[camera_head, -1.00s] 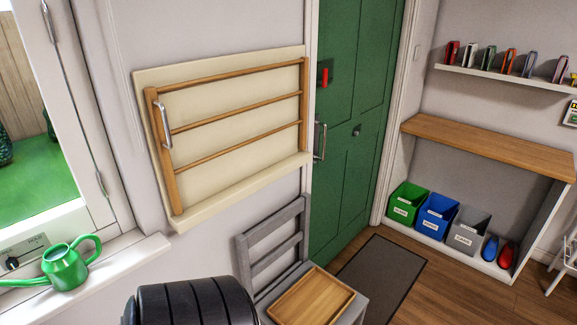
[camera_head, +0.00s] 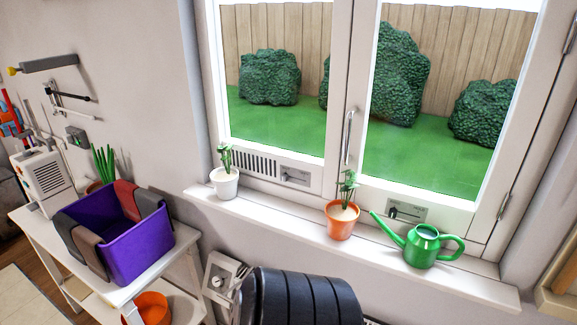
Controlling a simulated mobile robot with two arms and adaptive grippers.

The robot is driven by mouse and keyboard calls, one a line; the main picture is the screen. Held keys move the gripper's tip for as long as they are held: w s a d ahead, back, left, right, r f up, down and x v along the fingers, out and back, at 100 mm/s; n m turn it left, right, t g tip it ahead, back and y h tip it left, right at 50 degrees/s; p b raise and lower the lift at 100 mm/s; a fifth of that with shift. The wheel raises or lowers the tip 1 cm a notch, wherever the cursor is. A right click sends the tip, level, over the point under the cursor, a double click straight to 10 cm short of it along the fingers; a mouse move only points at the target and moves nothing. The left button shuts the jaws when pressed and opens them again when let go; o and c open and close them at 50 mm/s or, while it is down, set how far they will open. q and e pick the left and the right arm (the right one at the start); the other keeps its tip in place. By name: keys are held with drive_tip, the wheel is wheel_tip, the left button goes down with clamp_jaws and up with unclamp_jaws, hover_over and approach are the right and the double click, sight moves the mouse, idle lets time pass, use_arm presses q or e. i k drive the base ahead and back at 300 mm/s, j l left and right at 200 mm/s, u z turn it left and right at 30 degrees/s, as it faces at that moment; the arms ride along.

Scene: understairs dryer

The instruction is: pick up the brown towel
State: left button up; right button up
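A purple bin (camera_head: 135,255) stands on a white table at the left. Several cloths hang over its rim. A grey-brown cloth (camera_head: 88,250) hangs on the near left side, beside a darker grey one (camera_head: 68,228). A red cloth (camera_head: 127,200) and another grey-brown cloth (camera_head: 149,203) hang on the far side. I cannot tell for sure which of the two grey-brown cloths is the brown towel. Neither of my grippers is in view.
The white table (camera_head: 112,292) has an orange bowl (camera_head: 152,308) on its lower shelf. A white appliance (camera_head: 47,178) and a green plant (camera_head: 104,162) stand behind the bin. The windowsill (camera_head: 290,223) holds a white pot, an orange pot and a green watering can (camera_head: 422,246).

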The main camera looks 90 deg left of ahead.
sight(85, 240)
drive_tip(key=u, duration=4.15)
